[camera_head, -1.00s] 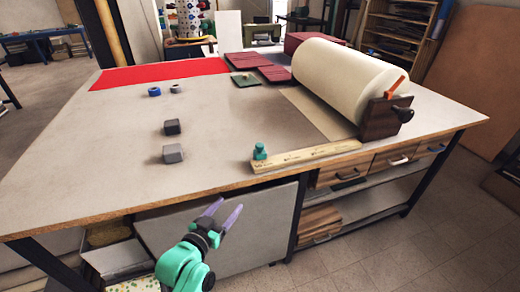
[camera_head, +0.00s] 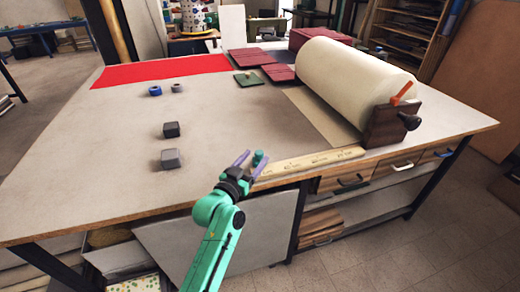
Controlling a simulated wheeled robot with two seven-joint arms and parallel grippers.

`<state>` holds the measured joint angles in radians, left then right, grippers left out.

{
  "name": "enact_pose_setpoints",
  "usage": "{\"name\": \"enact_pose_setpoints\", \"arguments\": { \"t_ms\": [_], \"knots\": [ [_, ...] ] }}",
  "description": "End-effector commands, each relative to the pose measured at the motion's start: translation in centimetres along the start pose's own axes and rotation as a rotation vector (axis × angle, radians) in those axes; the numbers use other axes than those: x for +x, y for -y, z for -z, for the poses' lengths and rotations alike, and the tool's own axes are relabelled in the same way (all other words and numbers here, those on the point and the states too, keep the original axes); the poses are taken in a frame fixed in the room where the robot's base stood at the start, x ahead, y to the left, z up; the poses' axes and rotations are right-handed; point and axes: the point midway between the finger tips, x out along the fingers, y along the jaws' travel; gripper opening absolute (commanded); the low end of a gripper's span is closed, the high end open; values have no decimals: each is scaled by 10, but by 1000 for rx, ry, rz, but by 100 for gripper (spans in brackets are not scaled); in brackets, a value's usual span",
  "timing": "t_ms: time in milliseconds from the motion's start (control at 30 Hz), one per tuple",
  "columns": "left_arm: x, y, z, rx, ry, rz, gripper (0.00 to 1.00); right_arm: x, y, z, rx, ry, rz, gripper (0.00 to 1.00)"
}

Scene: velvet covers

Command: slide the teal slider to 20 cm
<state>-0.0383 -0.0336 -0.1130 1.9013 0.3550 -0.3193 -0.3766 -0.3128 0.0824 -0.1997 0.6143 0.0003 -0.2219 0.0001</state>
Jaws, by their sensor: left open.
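The teal slider (camera_head: 260,156) sits near the left end of the pale wooden ruler (camera_head: 312,161), which lies along the table's front edge. The ruler's markings are too small to read fully. My left gripper (camera_head: 250,158) has its two purple fingers apart at the ruler's left end. One finger is to the left of the slider and the other is close in front of it. The gripper partly hides the slider's base, and I cannot tell whether they touch. My right gripper is not in view.
A large cream roll (camera_head: 352,80) on a dark wooden stand (camera_head: 392,126) stands behind the ruler's right end. Two grey blocks (camera_head: 171,158) (camera_head: 171,130) sit to the left. A red cloth (camera_head: 160,72) lies at the back left. The table (camera_head: 110,160) is clear at front left.

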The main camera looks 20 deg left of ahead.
Motion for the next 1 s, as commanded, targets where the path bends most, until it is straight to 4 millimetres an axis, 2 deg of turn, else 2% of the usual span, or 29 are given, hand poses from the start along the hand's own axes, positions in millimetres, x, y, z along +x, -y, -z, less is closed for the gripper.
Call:
{"name": "enact_pose_setpoints", "arguments": {
  "t_ms": [100,200,467,500,567,600,667,1000],
  "knots": [
    [24,0,2,-1,-2,0,66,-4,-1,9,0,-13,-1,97],
    [35,0,1,0,-1,1,66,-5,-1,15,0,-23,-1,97],
    [38,0,0,-1,0,1,66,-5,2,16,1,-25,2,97],
    [38,0,0,-1,0,1,58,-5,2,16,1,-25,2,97],
    [38,0,0,0,0,1,35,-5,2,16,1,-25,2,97],
    [38,0,0,0,0,1,20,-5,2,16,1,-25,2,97],
    [38,0,0,0,0,1,0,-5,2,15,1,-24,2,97],
    [38,0,0,0,0,1,0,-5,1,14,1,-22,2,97]
  ]
}}
